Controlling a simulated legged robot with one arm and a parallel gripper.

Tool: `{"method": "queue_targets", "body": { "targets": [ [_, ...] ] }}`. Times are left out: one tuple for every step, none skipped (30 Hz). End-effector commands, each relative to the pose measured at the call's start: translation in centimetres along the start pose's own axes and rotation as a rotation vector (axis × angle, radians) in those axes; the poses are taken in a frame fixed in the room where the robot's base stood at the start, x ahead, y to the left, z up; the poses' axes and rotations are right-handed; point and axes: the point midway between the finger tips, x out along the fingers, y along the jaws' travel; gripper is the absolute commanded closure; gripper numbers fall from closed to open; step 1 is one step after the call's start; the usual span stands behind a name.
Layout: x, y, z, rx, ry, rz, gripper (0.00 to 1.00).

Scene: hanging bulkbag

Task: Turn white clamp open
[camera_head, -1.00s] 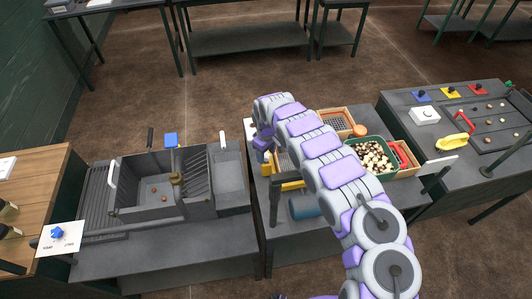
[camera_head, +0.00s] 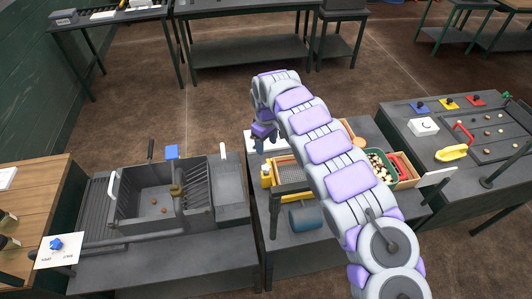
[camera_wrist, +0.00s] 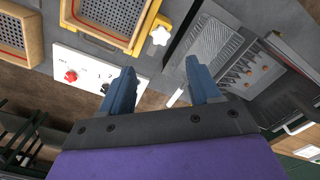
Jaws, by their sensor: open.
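A white star-shaped knob (camera_wrist: 160,35) sits on a yellow clamp (camera_wrist: 146,32) at the edge of a wood-framed mesh tray in the wrist view. My gripper (camera_wrist: 160,88) is open and empty, its two blue fingers spread apart. In the picture, the knob lies beyond and between the fingertips, apart from them. In the head view my gripper (camera_head: 264,140) points down over the far left part of the middle table. The yellow clamp (camera_head: 267,175) shows below it there, but I cannot make out the white knob in that view.
A white panel (camera_wrist: 92,72) with a red knob lies near the left finger. The mesh tray (camera_head: 285,173) and a blue cylinder (camera_head: 307,217) are on the middle table. A sink-like basin (camera_head: 160,200) with a white handle (camera_head: 223,151) stands to the left.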

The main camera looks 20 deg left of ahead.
Motion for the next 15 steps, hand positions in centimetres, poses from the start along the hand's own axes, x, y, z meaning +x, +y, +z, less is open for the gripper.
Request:
{"method": "queue_targets", "body": {
  "targets": [
    [-1.0, 0.0, -0.1, 0.000, 0.003, 0.002, 0.38],
    [-1.6, 0.0, -0.1, -0.001, 0.003, 0.003, 0.38],
    [-2.2, 0.1, -0.2, -0.001, 0.005, 0.004, 0.38],
    [-2.6, 0.1, -0.2, -0.001, 0.006, 0.004, 0.38],
    [-2.9, 0.1, -0.2, -0.001, 0.006, 0.004, 0.38],
    [-3.3, 0.0, -0.2, -0.001, 0.004, 0.003, 0.38],
    [-3.5, 0.0, -0.2, -0.001, 0.003, 0.003, 0.38],
    [-3.7, 0.0, -0.1, -0.001, 0.002, 0.002, 0.38],
    [-3.9, 0.0, -0.1, -0.001, 0.001, 0.002, 0.38],
    [-4.0, 0.0, -0.1, -0.001, 0.000, 0.002, 0.38],
    [-4.1, 0.0, -0.1, -0.001, 0.000, 0.001, 0.38],
    [-4.2, 0.0, -0.1, -0.001, 0.000, 0.001, 0.38],
    [-4.2, 0.0, -0.1, -0.001, 0.000, 0.001, 0.38],
    [-4.2, 0.0, -0.1, -0.001, 0.000, 0.001, 0.38],
    [-4.2, 0.0, -0.1, -0.001, 0.000, 0.001, 0.38]
  ]
}}
